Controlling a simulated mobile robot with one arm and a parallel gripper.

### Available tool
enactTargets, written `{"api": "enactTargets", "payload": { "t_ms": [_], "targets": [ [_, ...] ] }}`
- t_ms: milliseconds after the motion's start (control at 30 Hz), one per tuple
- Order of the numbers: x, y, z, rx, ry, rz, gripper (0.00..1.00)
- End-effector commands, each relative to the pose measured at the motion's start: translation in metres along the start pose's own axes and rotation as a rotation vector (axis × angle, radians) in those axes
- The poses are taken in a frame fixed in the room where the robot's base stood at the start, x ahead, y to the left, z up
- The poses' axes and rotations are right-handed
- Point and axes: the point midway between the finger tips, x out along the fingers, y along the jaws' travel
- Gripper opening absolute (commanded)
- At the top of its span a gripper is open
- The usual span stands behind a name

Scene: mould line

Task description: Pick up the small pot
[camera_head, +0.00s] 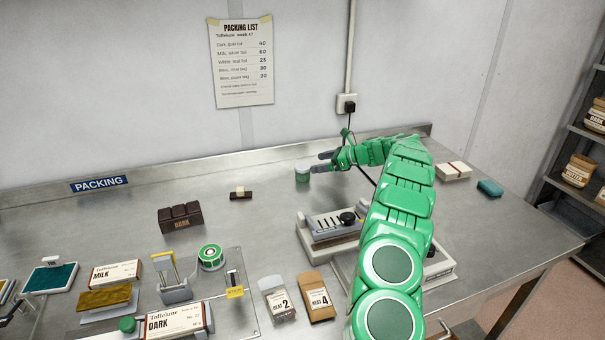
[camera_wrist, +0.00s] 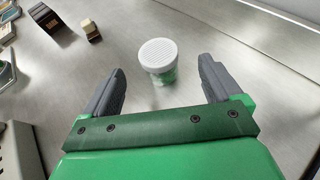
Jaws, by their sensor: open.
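The small pot (camera_wrist: 158,58) stands upright on the steel table, with a ridged white lid and a green body. In the wrist view it is just ahead of my gripper (camera_wrist: 160,85), about midway between the two grey fingers. My gripper is open, with nothing held. In the head view the pot (camera_head: 302,173) is near the back of the table, with my gripper (camera_head: 318,163) reaching in from the right, close beside it. In that view the near finger appears to overlap the pot's edge; I cannot tell whether they touch.
A dark chocolate block (camera_head: 181,219) and a small wrapped piece (camera_head: 240,194) lie to the left. A grey sealing device (camera_head: 335,224) stands in front, partly behind my arm. A white box (camera_head: 453,171) and a teal item (camera_head: 489,188) lie to the right. The back ledge runs behind the pot.

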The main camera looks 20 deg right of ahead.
Motion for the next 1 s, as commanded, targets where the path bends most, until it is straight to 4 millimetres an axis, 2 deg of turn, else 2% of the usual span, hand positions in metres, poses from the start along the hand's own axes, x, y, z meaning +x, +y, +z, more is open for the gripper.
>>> {"api": "enactTargets", "payload": {
  "t_ms": [100,200,667,900,1000],
  "targets": [
    [0.006,0.000,-0.015,0.001,0.000,0.001,0.92],
    [0.011,0.000,-0.019,0.000,-0.001,0.001,0.92],
    [0.046,0.002,-0.020,-0.001,0.000,0.002,0.92],
    [0.078,0.004,-0.022,-0.001,0.000,0.003,0.92],
    [0.085,0.004,-0.021,-0.001,0.000,0.002,0.92]
  ]
}}
